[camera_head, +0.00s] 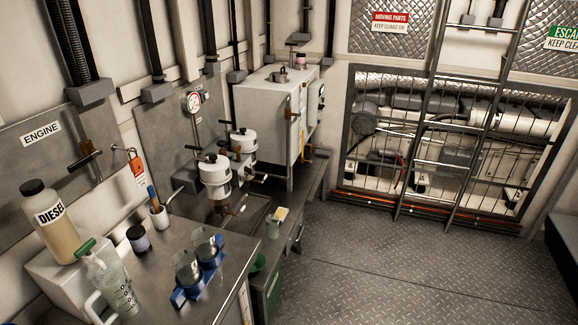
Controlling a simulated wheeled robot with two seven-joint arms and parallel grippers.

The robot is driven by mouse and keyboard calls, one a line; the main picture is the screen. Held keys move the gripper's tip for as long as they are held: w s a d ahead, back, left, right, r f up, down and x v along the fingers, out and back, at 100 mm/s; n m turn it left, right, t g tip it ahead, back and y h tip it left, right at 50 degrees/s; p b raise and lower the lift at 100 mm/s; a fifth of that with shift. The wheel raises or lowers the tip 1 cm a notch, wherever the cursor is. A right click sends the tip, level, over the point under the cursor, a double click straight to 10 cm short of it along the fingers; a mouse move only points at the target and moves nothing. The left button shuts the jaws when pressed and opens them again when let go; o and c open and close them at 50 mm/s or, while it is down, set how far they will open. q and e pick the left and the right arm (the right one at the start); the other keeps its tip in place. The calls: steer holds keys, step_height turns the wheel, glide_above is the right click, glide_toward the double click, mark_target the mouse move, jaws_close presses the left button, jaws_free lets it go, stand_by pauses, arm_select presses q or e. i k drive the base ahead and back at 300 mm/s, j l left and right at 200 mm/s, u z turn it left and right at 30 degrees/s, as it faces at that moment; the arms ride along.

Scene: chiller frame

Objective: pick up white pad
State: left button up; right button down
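Neither of my grippers shows in the head view.
White canisters (215,175) stand behind the counter. Nearer are a steel bench with two glass cups in a blue holder (198,285), a measuring jug (112,285), a diesel bottle (52,225), a dark-lidded jar (138,238) and a brush cup (158,215). The tread-plate floor (400,265) is clear.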

mark_target(282, 212)
steer(key=i+l, duration=0.3)
steer(key=i, duration=0.2)
steer(key=i+l, duration=0.3)
steer(key=i, duration=0.2)
steer(key=i+l+u, duration=0.1)
steer(key=i+l, duration=0.2)
steer(key=i, duration=0.2)
steer(key=i+l, duration=0.3)
steer(key=i, duration=0.2)
